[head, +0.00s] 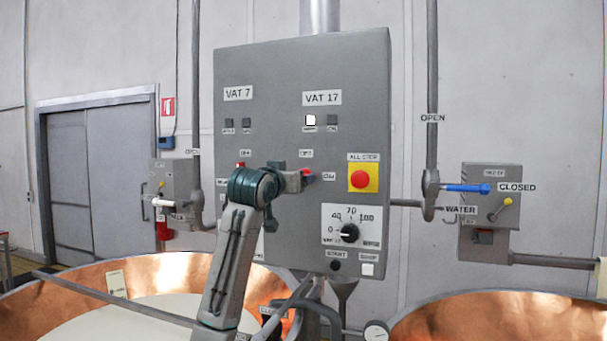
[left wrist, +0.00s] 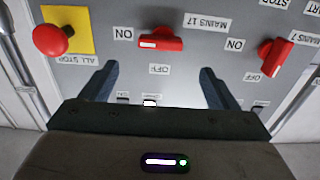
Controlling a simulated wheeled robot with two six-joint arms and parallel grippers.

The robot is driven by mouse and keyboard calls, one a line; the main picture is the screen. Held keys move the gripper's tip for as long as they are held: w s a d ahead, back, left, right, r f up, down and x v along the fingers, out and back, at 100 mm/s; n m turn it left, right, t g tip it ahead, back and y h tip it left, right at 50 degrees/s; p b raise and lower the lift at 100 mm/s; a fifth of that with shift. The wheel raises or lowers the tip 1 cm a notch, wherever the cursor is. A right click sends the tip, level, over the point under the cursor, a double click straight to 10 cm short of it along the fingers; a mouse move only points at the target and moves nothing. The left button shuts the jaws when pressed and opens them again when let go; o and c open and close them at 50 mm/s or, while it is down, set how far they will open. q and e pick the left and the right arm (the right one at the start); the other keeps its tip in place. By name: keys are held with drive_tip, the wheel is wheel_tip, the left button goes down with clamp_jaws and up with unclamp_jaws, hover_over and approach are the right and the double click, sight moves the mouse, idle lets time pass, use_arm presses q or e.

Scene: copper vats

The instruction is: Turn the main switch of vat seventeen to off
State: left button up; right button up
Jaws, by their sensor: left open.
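The main switch of vat seventeen is a red handle (left wrist: 160,42) on the grey panel (head: 270,65). In the left wrist view, which is upside down, it lies crosswise with its white mark towards the ON label (left wrist: 123,34); the OFF label (left wrist: 159,69) is below it. In the head view a bit of its red shows at my left gripper (head: 306,180), which covers the rest. My left gripper also shows in the left wrist view (left wrist: 160,69), open and empty, fingertips spread either side below the switch, not gripping it. My right gripper is in neither view.
A second red switch (left wrist: 278,55), near the MAINS 7 label, stands tilted. The red ALL STOP button (head: 361,179) on its yellow plate and a dial (head: 349,231) are close by. The VAT 17 lamp (head: 311,120) is lit white. Copper vats (head: 490,315) stand below.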

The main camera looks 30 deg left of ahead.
use_arm(q)
drive_tip(key=p+x, duration=0.5)
drive_tip(key=x, duration=0.4)
drive_tip(key=shift+w+f, duration=0.1)
drive_tip(key=shift+w, duration=0.35)
drive_tip(key=c, duration=1)
